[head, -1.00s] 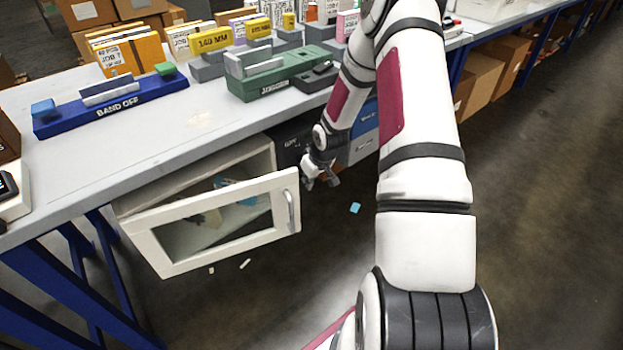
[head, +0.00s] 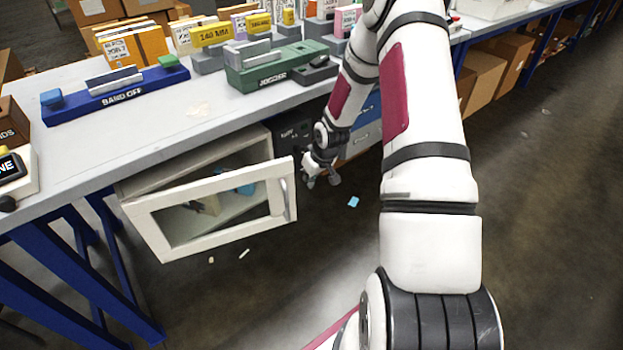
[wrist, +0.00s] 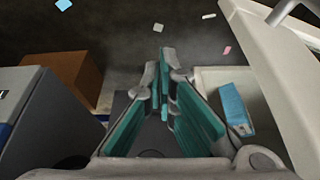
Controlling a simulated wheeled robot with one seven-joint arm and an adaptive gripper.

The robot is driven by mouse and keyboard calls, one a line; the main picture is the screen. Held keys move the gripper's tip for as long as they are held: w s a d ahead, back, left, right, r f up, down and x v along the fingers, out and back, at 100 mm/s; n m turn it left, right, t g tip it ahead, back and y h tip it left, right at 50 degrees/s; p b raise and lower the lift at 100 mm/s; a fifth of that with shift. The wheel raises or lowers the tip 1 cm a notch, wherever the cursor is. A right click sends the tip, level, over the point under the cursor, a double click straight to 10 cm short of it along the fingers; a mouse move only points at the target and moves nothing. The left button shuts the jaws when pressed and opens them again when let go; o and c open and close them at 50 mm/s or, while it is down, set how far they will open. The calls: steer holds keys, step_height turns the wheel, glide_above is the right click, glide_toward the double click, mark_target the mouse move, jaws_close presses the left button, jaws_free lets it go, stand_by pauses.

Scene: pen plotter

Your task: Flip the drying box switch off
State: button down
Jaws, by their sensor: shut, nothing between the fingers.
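The drying box (head: 190,165) is a white cabinet under the table, its framed glass door (head: 160,238) standing open. A dark panel (head: 289,137) with small light lettering sits at the box's right side; I cannot make out the switch or its position. My gripper (head: 322,182) hangs low in front of this panel, just right of the door's handle edge. In the wrist view my gripper (wrist: 162,80) has its teal-padded fingers together and holds nothing. The door (wrist: 275,75) shows at the right there, with a blue item (wrist: 235,105) in the pale box interior.
The table (head: 190,125) carries a blue "BAND OFF" block (head: 120,96), a green "JOGGER" unit (head: 275,75) and several boxed items. Blue-grey drawers (head: 362,138) stand right of the panel. The floor (head: 300,255) is open, with small scraps lying on it.

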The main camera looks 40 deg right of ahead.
steer(key=p+v, duration=0.3)
steer(key=v, duration=0.6)
steer(key=shift+a, duration=0.3)
steer(key=shift+r, duration=0.1)
